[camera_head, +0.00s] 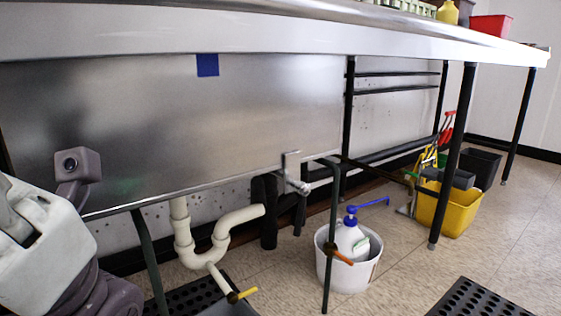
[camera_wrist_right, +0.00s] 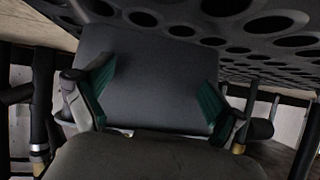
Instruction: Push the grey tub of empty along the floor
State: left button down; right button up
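A plain dark grey panel (camera_wrist_right: 150,70), which looks like a side of the grey tub, fills the middle of the right wrist view and borders the holed mat. A grey edge (camera_head: 228,308) at the bottom of the head view may be the same tub, mostly cut off. My right gripper (camera_wrist_right: 152,98) is open, its two green-padded fingers spread in front of the panel. I cannot tell whether they touch it. My left arm shows at the left of the head view, but its fingers are not in sight.
A steel sink counter (camera_head: 200,36) overhangs, with a white drain pipe (camera_head: 220,238) and legs below. A white bucket (camera_head: 345,272) holds a bottle. A yellow bucket (camera_head: 448,212) and dark bin (camera_head: 482,168) stand right.

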dwell(0.4)
jog(key=shift+w+a+b, duration=0.5)
jog(key=shift+w+b, duration=0.25)
jog(key=shift+w, duration=0.1)
jog(key=shift+s+d+r+p, duration=0.25)
jog(key=shift+s+p, duration=0.1)
jog(key=shift+p, duration=0.15)
jog(key=shift+s+d+r+p, duration=0.1)
jog(key=shift+s+d+p, duration=0.6)
jog(key=shift+s+p, duration=0.25)
jog(key=shift+s+d+p, duration=0.35)
jog(key=shift+s+d, duration=0.1)
jog(key=shift+s, duration=0.15)
jog(key=shift+s+d+r+p, duration=0.1)
jog(key=shift+s+d+p, duration=0.45)
jog(key=shift+s, duration=0.15)
jog(key=shift+s+d+r+p, duration=0.1)
jog(key=shift+s+d+p, duration=0.35)
jog(key=shift+s+p, duration=0.15)
jog(key=shift+s+d, duration=0.35)
jog(key=shift+s, duration=0.25)
jog(key=shift+s+d+r+p, duration=0.1)
jog(key=shift+s+d+p, duration=0.45)
jog(key=shift+s+p, duration=0.15)
jog(key=shift+s+d+r+p, duration=0.1)
jog(key=shift+s+d+p, duration=0.45)
jog(key=shift+s, duration=0.2)
jog(key=shift+s+d+f, duration=0.1)
jog(key=shift+s+d, duration=0.05)
jog(key=shift+s, duration=0.1)
